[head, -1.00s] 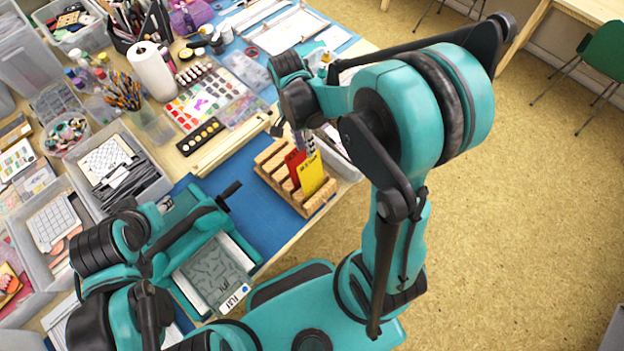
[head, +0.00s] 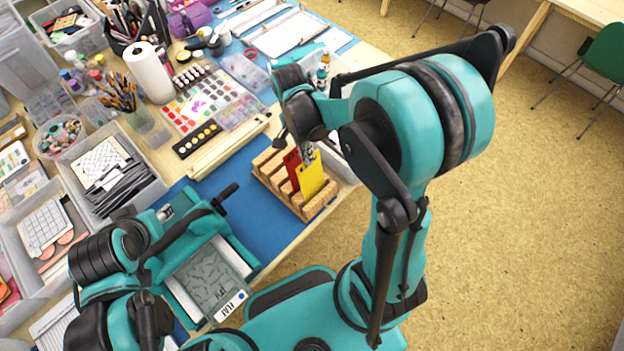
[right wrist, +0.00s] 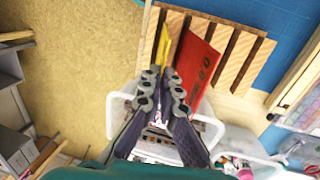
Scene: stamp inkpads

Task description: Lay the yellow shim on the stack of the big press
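The yellow shim (head: 311,178) stands upright in the slotted wooden rack (head: 313,208), in front of a red shim (head: 292,164). In the right wrist view the yellow shim (right wrist: 162,48) shows nearly edge-on, beside the red shim (right wrist: 202,68). My right gripper (right wrist: 162,73) is over the rack with its fingertips close together on either side of the yellow shim's upper part. The teal press (head: 237,245) stands at lower left, with a grey marked sheet (head: 212,280) and a FLAT label.
A blue mat (head: 262,225) lies between press and rack. Behind are paint palettes (head: 205,95), a paper towel roll (head: 150,72) and a pencil cup (head: 148,125). Clear bins (head: 130,155) crowd the left. The table edge is just right of the rack.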

